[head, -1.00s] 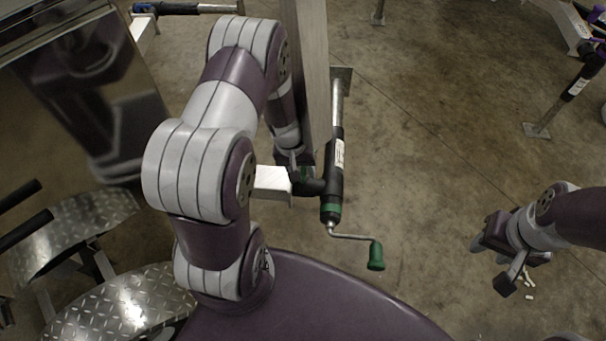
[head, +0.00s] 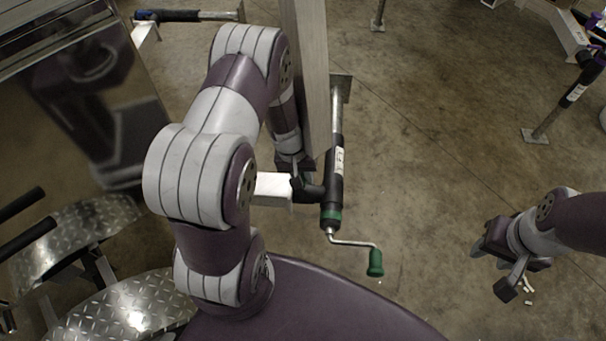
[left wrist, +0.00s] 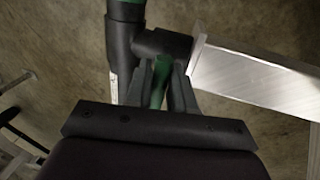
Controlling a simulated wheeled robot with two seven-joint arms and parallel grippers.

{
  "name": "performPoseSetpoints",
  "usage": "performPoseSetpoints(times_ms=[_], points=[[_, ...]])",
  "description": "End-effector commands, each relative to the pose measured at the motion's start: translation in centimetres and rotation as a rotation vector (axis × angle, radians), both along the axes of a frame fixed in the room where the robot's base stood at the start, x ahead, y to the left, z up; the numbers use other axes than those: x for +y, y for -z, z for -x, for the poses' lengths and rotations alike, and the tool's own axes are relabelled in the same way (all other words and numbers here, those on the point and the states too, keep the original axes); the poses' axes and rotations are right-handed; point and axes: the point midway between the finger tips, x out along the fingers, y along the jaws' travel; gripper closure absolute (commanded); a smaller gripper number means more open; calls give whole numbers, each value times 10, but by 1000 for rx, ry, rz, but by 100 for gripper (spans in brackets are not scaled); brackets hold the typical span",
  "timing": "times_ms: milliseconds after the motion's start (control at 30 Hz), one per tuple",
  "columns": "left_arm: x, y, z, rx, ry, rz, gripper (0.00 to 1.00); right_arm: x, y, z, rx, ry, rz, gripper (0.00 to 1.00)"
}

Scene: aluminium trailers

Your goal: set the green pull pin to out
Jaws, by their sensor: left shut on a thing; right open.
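The green pull pin (left wrist: 158,86) shows in the left wrist view between the fingers of my left gripper (left wrist: 162,78). The fingers are shut on it, beside the black side joint of the trailer jack (left wrist: 126,40). In the head view my left gripper (head: 298,176) is at that joint, left of the jack (head: 336,170), and the pin is hidden. The jack is a black tube with a white label, a green band and a crank with a green handle (head: 375,262). My right gripper (head: 500,266) is open and empty, well to the right.
A pale aluminium beam (head: 308,80) runs beside the jack, and a short aluminium bar (head: 274,188) meets its side joint. Tread-plate fenders (head: 120,300) lie at lower left. Another jack (head: 570,95) stands at upper right. Concrete floor between the jack and my right gripper is mostly clear.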

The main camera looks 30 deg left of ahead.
Motion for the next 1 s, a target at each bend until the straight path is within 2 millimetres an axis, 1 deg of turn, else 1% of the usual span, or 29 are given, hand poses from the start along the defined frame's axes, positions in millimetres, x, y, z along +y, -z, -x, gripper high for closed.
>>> performPoseSetpoints(times_ms=[133, 167, 200, 467, 567, 667, 800, 900, 1000], points=[[0, 0, -1, -3, 1, 1, 100, 0, 1, 0, 1, 0, 0, 57], [0, 0, -1, -3, 2, 1, 71, 0, 1, 0, 1, 0, 0, 57], [0, 0, -2, -3, 1, 1, 59, 0, 1, 0, 1, 0, 0, 57], [0, 0, -1, -2, 1, 0, 59, 0, 1, 0, 1, 0, 0, 57], [1, -9, -1, -3, 1, 0, 59, 0, -4, 0, 1, 0, 0, 57], [5, -32, 0, -6, 0, -1, 59, 0, -14, 0, 1, 0, 0, 57], [12, -71, 3, -7, 1, -1, 59, 0, -30, 0, 1, 0, 0, 57], [17, -95, 5, -5, 1, -1, 59, 0, -37, 0, 1, 0, 0, 57], [20, -113, 6, -4, 0, -1, 59, 0, -42, 0, 1, 0, 0, 57]])
